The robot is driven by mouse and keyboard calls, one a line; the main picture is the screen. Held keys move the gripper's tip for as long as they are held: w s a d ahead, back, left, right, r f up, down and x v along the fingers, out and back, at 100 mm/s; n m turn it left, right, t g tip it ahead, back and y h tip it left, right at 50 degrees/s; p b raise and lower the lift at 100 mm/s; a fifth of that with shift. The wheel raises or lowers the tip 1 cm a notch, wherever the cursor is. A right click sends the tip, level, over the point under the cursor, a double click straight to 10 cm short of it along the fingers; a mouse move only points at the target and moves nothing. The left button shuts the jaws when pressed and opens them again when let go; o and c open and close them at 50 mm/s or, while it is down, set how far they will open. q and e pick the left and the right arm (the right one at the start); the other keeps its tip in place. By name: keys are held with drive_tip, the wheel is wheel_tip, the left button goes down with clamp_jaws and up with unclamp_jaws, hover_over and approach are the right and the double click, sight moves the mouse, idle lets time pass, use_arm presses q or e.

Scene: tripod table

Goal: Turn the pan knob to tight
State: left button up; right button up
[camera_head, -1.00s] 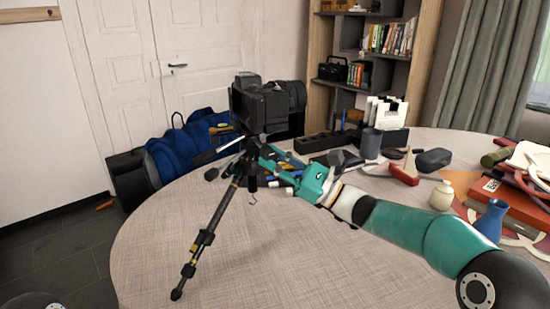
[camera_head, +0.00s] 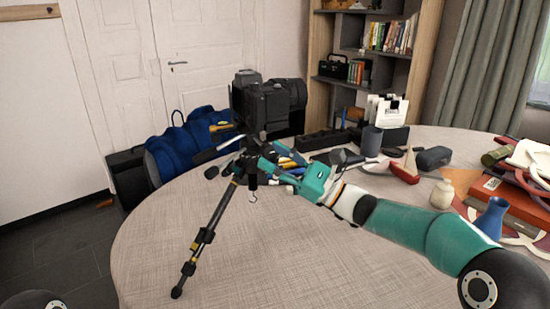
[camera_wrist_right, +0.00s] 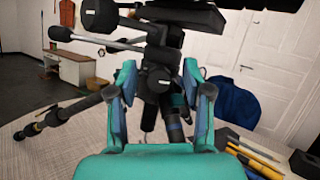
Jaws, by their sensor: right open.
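A black tripod (camera_head: 204,236) stands on the round table with a black camera (camera_head: 265,108) on its head. My right gripper (camera_head: 268,160) reaches in from the right, just below the camera, at the tripod head. In the right wrist view its two teal fingers stand apart on either side of the dark tripod head (camera_wrist_right: 160,52). A round black knob (camera_wrist_right: 158,79), which may be the pan knob, shows between the fingertips (camera_wrist_right: 160,82). I cannot tell whether either finger touches it. A pan handle (camera_wrist_right: 100,42) extends left above the fingers. My left gripper is out of view.
A blue bag (camera_head: 188,146) lies behind the table. Pens and a black tray (camera_head: 320,141) lie behind my right gripper. The front tabletop (camera_head: 290,260) is clear.

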drive_tip(key=v, duration=1.1)
drive_tip(key=shift+d+f, duration=0.15)
drive_tip(key=shift+d, duration=0.15)
drive_tip(key=shift+s, duration=0.15)
